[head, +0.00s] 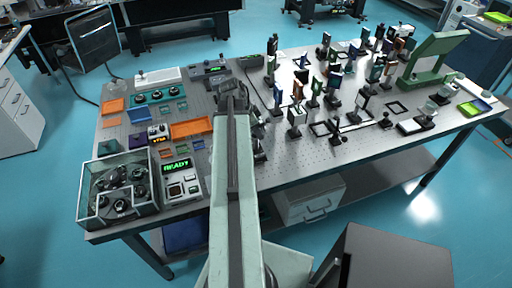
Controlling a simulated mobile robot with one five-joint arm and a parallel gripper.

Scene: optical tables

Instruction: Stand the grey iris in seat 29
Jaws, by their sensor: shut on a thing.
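My arm reaches from the bottom centre over the optical table (345,140). My gripper (230,86) is at its far end, above the left-middle part of the table. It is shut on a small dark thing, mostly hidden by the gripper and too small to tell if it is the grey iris. Many posts with dark mounts and plates stand on the right half of the table. I cannot pick out the grey iris among them, and no seat number can be read, so seat 29 cannot be told.
A clear-walled bin (119,190) with dark round parts stands at the front left. Beside it is a device with a green READY display (180,178). Orange trays (191,127) lie behind. A large green frame (433,58) stands at the right. Bare table shows along the front middle.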

